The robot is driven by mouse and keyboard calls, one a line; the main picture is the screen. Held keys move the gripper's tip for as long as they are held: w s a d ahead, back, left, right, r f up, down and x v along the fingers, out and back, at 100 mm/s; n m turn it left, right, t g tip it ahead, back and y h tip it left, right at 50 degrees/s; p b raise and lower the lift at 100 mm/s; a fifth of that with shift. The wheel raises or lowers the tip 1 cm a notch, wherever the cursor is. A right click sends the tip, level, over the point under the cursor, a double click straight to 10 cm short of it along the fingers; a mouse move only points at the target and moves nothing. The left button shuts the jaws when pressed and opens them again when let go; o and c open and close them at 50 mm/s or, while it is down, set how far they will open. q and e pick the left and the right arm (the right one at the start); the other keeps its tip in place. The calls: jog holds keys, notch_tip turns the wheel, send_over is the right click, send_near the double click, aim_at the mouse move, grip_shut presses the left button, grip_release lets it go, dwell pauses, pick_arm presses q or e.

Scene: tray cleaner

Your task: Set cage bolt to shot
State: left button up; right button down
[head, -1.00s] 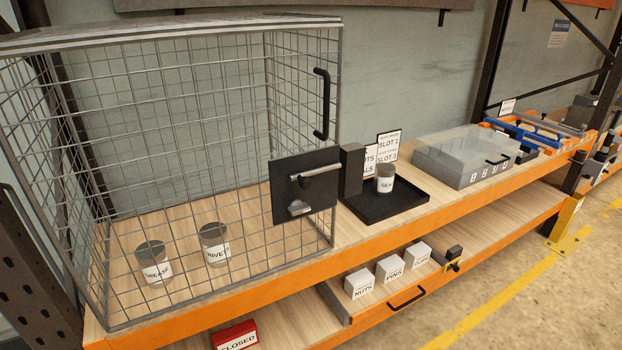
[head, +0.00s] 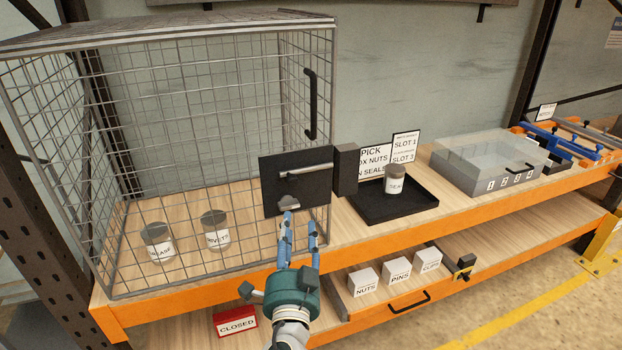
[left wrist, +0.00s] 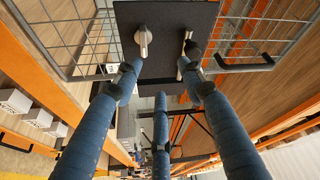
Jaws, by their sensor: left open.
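The cage bolt (head: 306,171) is a silver bar across the upper part of a black plate (head: 268,193) on the wire cage's front right corner. Its right end reaches close to a dark block (head: 346,170); I cannot tell whether it enters it. A silver knob (head: 288,202) sits lower on the plate. My left gripper (head: 300,225) is open and empty, its blue fingers raised just below and in front of the plate. In the left wrist view the fingers spread before the plate (left wrist: 165,18), the knob (left wrist: 143,42) and the bolt (left wrist: 184,62). My right gripper is out of view.
The cage (head: 190,110) holds two jars. A black vertical handle (head: 310,104) is above the plate. A black tray (head: 395,212) with a jar stands to the right, then a clear-lidded box (head: 490,165). Small boxes (head: 397,270) and a red CLOSED sign (head: 236,322) are below.

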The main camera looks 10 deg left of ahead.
pick_arm(q)
jog(key=y, duration=0.1)
send_near(293, 183)
jog(key=w, duration=0.1)
jog(key=shift+t, duration=0.4)
jog(key=p+x, duration=0.2)
jog(key=x, duration=0.2)
jog(key=p+x, duration=0.2)
jog(key=x, duration=0.3)
jog(key=shift+a+f, duration=0.15)
jog(key=shift+f, duration=0.05)
jog(key=shift+w+a+n, duration=0.2)
jog(key=shift+w+n, duration=0.1)
jog(key=shift+w, duration=0.3)
grip_shut()
